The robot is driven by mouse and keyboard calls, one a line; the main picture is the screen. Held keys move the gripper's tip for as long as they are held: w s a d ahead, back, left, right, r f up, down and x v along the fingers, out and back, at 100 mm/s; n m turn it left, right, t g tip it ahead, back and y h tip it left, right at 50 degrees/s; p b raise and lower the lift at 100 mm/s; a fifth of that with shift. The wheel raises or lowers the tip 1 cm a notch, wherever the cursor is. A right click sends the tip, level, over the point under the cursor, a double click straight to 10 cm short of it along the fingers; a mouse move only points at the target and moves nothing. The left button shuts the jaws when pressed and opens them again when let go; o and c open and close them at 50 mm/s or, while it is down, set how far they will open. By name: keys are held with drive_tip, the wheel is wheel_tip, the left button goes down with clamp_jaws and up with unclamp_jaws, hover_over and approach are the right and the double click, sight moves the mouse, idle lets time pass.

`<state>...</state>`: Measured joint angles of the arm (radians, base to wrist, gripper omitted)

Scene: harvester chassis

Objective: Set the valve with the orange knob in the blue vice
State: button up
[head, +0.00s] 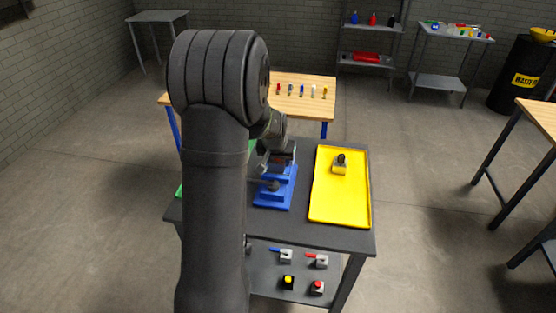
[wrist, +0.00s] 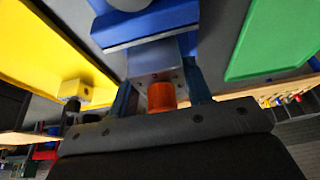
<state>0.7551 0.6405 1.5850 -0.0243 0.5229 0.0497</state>
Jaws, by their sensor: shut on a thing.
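The blue vice (head: 272,194) stands on the dark table, partly hidden behind my arm in the head view. Its blue parts also show at the top of the wrist view (wrist: 150,27). My gripper (wrist: 160,88) points down over the vice, with a dark finger on each side of the valve. The valve has a grey metal body (wrist: 154,58) and an orange knob (wrist: 161,97), which faces my gripper's palm. My gripper is shut on this valve. The body appears close against the vice; I cannot tell whether it sits between the jaws or just above them.
A yellow tray (head: 325,208) lies right of the vice, holding a valve with a black knob (head: 340,162). A green tray (wrist: 275,42) lies on the vice's other side. Several fittings with levers or buttons (head: 286,256) stand on the lower shelf. A wooden table (head: 300,82) stands behind.

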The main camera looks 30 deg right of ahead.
drive_tip(key=shift+f, duration=0.1)
idle(0.6)
drive_tip(key=shift+f, duration=0.65)
drive_tip(key=o, duration=1.3)
drive_tip(key=shift+r, duration=0.1)
drive_tip(key=v, duration=1.7)
drive_tip(key=shift+s+r, duration=0.1)
